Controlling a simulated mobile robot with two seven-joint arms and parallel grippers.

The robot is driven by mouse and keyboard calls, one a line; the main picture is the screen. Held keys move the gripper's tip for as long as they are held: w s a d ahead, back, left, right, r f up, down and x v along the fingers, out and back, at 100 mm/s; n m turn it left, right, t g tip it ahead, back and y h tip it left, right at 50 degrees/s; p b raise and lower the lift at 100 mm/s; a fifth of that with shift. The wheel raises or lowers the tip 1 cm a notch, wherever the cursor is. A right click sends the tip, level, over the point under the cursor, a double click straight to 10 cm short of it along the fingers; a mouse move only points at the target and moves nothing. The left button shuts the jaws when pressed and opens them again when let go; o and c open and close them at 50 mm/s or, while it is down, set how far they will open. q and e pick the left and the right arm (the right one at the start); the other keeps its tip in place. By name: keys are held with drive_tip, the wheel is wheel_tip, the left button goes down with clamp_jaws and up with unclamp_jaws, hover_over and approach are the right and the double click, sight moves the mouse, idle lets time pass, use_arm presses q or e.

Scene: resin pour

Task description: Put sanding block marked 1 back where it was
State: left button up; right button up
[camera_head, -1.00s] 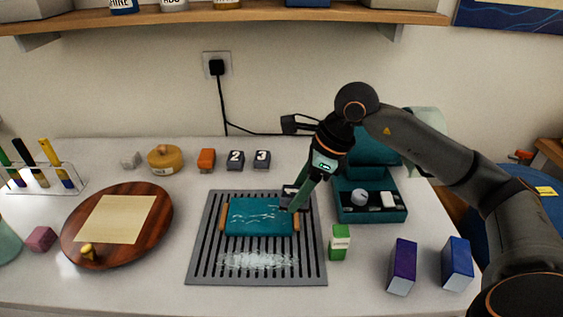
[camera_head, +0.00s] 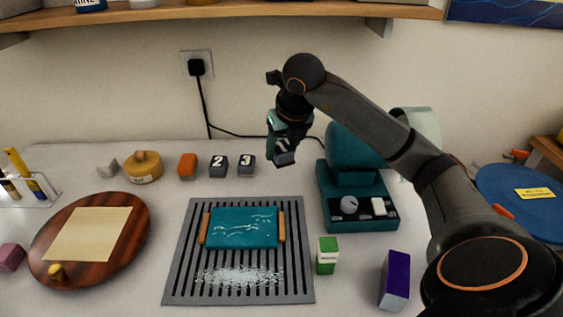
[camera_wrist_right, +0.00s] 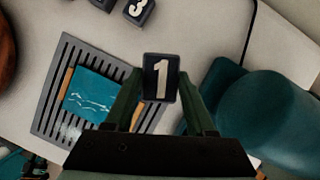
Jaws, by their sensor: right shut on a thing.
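The dark sanding block marked 1 (camera_wrist_right: 160,78) is between the fingertips of my right gripper (camera_wrist_right: 155,95), its white number facing the right wrist camera. In the head view my right gripper (camera_head: 284,148) is shut on the block (camera_head: 285,158) and holds it above the back of the table, right of block 3. The sanding block marked 2 (camera_head: 218,166) and the sanding block marked 3 (camera_head: 246,164) stand side by side on the table at the back. Block 3 also shows in the wrist view (camera_wrist_right: 140,10). My left gripper is not in view.
A grey slotted mat (camera_head: 180,270) bears a teal slab with wooden side bars (camera_head: 242,228). A teal machine (camera_head: 355,170) stands right of the gripper. An orange block (camera_head: 187,166) and a round yellow tin (camera_head: 143,167) stand left of block 2. A green box (camera_head: 327,255) stands right of the mat.

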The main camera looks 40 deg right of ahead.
sight(284, 139)
drive_tip(key=w+d+f, duration=0.2)
drive_tip(key=w+d, duration=0.1)
drive_tip(key=w+d+f, duration=0.2)
drive_tip(key=f, duration=0.1)
drive_tip(key=w+d+f, duration=0.1)
drive_tip(key=f, duration=0.1)
drive_tip(key=shift+w+d+f+p, duration=0.1)
drive_tip(key=shift+w+f+p, duration=0.05)
drive_tip(key=shift+p, duration=0.15)
drive_tip(key=shift+w+d+f, duration=0.1)
drive_tip(key=shift+f, duration=0.1)
drive_tip(key=shift+d+f, duration=0.1)
drive_tip(key=shift+f, duration=1.55)
drive_tip(key=shift+f, duration=0.15)
drive_tip(key=o, duration=1.3)
